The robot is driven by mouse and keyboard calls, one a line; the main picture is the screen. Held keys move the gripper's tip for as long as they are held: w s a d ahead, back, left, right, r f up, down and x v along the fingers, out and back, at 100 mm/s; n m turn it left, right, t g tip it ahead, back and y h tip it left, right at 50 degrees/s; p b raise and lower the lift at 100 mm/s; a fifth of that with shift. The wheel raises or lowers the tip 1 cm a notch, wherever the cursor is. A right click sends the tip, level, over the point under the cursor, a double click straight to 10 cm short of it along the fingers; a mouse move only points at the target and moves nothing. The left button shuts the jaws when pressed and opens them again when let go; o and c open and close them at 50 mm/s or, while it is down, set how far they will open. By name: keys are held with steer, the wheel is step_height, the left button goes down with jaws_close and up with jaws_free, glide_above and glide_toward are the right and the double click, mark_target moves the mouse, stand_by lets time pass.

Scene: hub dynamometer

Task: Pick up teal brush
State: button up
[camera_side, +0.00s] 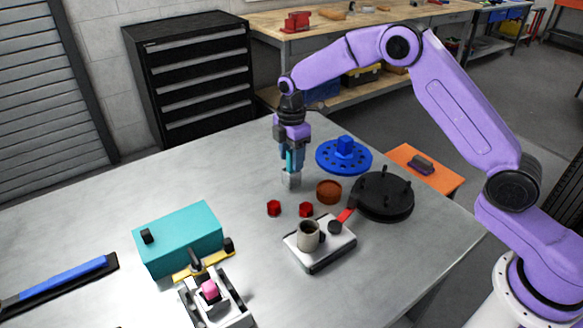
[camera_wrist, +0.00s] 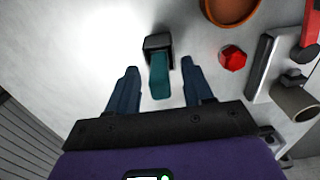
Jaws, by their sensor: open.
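The teal brush (camera_wrist: 159,76) shows in the wrist view as a teal handle with a dark grey block-like end (camera_wrist: 157,42). It lies between the two fingers of my gripper (camera_wrist: 160,68), with a visible gap on each side. In the side view, my gripper (camera_side: 291,166) points straight down over the table. A strip of teal brush (camera_side: 289,158) shows between the fingers, with a light grey block (camera_side: 291,181) below it at the table. The fingers partly hide the brush in the side view. My gripper is open.
Close by are a brown round dish (camera_side: 328,191), red nuts (camera_side: 274,208), a blue disc (camera_side: 345,157) and a black disc with pegs (camera_side: 383,197). A scale with a mug (camera_side: 308,236) and a teal box (camera_side: 178,240) stand nearer. The table left of my gripper is clear.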

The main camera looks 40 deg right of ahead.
steer(key=shift+c, duration=0.3)
jaws_close()
step_height(320, 180, up, 10)
steer(key=shift+r, duration=0.1)
